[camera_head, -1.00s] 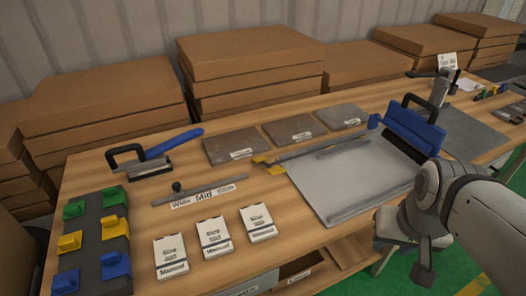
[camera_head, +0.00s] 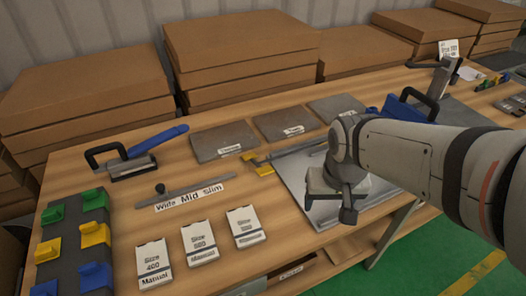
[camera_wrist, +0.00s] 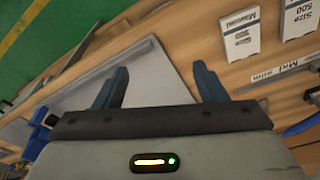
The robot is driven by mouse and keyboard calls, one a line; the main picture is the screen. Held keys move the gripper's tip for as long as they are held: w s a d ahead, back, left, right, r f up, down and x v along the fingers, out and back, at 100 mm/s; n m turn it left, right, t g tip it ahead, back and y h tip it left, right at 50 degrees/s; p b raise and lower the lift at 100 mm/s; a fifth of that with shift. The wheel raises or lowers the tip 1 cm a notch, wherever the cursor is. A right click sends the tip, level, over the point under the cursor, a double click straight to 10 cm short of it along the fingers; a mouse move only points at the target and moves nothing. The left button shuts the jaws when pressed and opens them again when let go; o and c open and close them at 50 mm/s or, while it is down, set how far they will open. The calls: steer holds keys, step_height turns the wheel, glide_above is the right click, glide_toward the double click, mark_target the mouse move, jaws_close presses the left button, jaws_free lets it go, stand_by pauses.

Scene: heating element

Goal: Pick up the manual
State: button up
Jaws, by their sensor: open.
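Three white manuals lie flat in a row near the front edge of the workbench. The left manual (camera_head: 154,264) reads Size 400, the middle manual (camera_head: 199,243) has a size label hard to read, and the right manual (camera_head: 246,227) is nearest my arm. In the wrist view, a Size 300 manual (camera_wrist: 241,33) and a Size 500 manual (camera_wrist: 300,18) lie beyond my fingers at the upper right. My gripper (camera_wrist: 160,82) is open and empty, over the grey plate and apart from the manuals.
The wooden bench (camera_head: 120,215) holds a Wide Mid Slim bar (camera_head: 188,197), a blue-handled tool (camera_head: 130,160) and a rack of coloured clips (camera_head: 75,240). A large grey plate (camera_head: 300,180) lies under my arm. Stacked cardboard boxes (camera_head: 240,60) stand behind.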

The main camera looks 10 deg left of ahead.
mark_target(247, 228)
steer(key=o, duration=0.4)
steer(key=w+a+f+n, duration=0.1)
steer(key=a, duration=0.2)
steer(key=w+a+f+p, duration=0.1)
steer(key=a+f, duration=0.1)
steer(key=a, duration=0.2)
steer(key=w+a+f+n+g, duration=0.1)
steer(key=a, duration=0.2)
steer(key=shift+w+a+f+n+p, duration=0.3)
steer(key=shift+w+f+p, duration=0.1)
steer(key=shift+o, duration=1.4)
steer(key=shift+n+g, duration=0.5)
steer(key=shift+n, duration=0.3)
steer(key=a+f, duration=0.1)
steer(key=a, duration=0.1)
steer(key=a+f, duration=0.2)
steer(key=a, duration=0.1)
steer(key=a+f+p, duration=0.1)
steer(key=a+f, duration=0.1)
steer(key=shift+s+a, duration=0.25)
steer(key=shift+s, duration=0.05)
steer(key=shift+s+a+f, duration=0.1)
steer(key=shift+a+f, duration=0.1)
steer(key=shift+f, duration=0.15)
steer(key=shift+f+p, duration=0.3)
steer(key=shift+f, duration=3.45)
